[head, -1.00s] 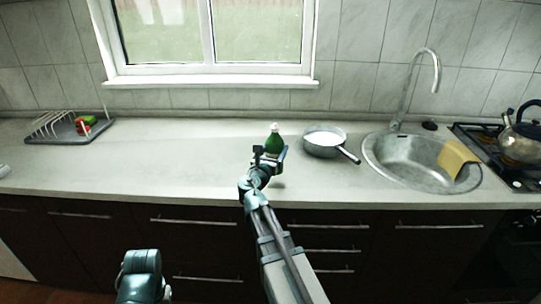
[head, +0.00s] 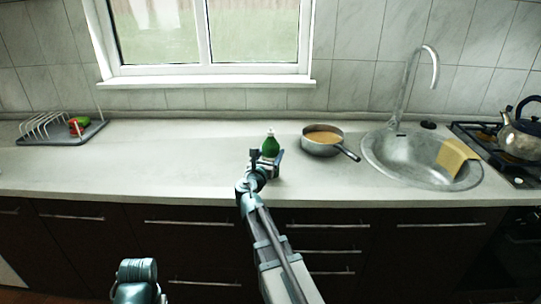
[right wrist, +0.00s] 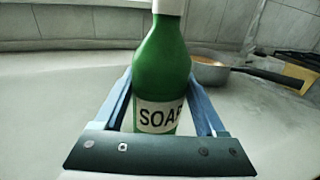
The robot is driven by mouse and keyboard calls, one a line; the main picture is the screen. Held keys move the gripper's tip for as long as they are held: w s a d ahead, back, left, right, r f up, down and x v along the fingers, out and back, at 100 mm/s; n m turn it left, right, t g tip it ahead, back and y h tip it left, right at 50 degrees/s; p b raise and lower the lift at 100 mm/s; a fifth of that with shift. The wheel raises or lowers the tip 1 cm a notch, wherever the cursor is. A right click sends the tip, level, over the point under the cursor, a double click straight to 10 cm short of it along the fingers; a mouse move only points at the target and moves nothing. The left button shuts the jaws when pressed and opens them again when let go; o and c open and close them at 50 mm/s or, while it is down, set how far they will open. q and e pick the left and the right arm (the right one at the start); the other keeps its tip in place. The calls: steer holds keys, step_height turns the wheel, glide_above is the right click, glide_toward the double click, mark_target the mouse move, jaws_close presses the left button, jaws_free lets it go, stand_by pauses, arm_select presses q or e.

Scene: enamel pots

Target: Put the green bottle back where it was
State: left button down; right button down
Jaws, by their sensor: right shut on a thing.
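The green bottle (head: 270,146) with a white cap stands upright over the middle of the counter, left of the pan. In the right wrist view the bottle (right wrist: 162,70) shows a "SOAP" label and sits between the two blue fingers. My right gripper (head: 268,160) is shut on it; its point in the wrist view is (right wrist: 165,100). The bottle's base is hidden behind the gripper, so I cannot tell whether it touches the counter. Of my left arm only a rounded teal part shows at the bottom left; its gripper is out of view.
A pan (head: 321,148) with orange-brown contents stands close right of the bottle, its handle pointing front right. Beyond are the sink (head: 390,165), a yellow cloth (head: 453,157) and a kettle (head: 520,138) on the stove. A dish rack (head: 45,133) stands far left. The counter (head: 170,160) between is clear.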

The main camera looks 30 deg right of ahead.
steer(key=shift+f, duration=0.25)
jaws_free()
steer(key=shift+r, duration=0.1)
steer(key=shift+r, duration=0.3)
steer(key=v, duration=1.2)
steer(key=shift+f, duration=0.15)
